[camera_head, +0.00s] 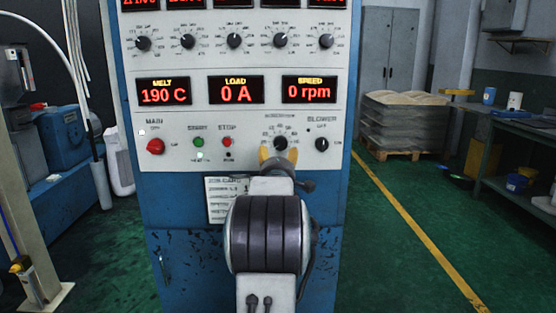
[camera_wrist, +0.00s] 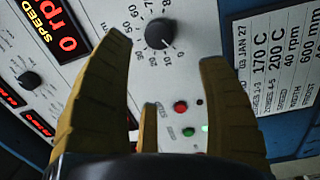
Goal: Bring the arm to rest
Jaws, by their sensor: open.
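My gripper (camera_wrist: 165,85) is open, with yellow fingers spread apart and nothing between them in the wrist view. Its fingers point at a black dial knob (camera_wrist: 159,33) on the control panel, which lies beyond the fingertips. In the head view my gripper (camera_head: 277,155) is in front of the panel, just below the same knob (camera_head: 281,143). My arm rises from the bottom of the view and hides the panel's lower middle. I cannot tell whether the fingers touch the panel.
The blue and grey control cabinet (camera_head: 180,248) shows "190 C", "0 A" and "0 rpm". A red main switch (camera_head: 156,146) and a blower knob (camera_head: 322,144) flank the gripper. A workbench (camera_head: 520,135) stands at right. Green floor (camera_head: 390,245) is clear right of the cabinet.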

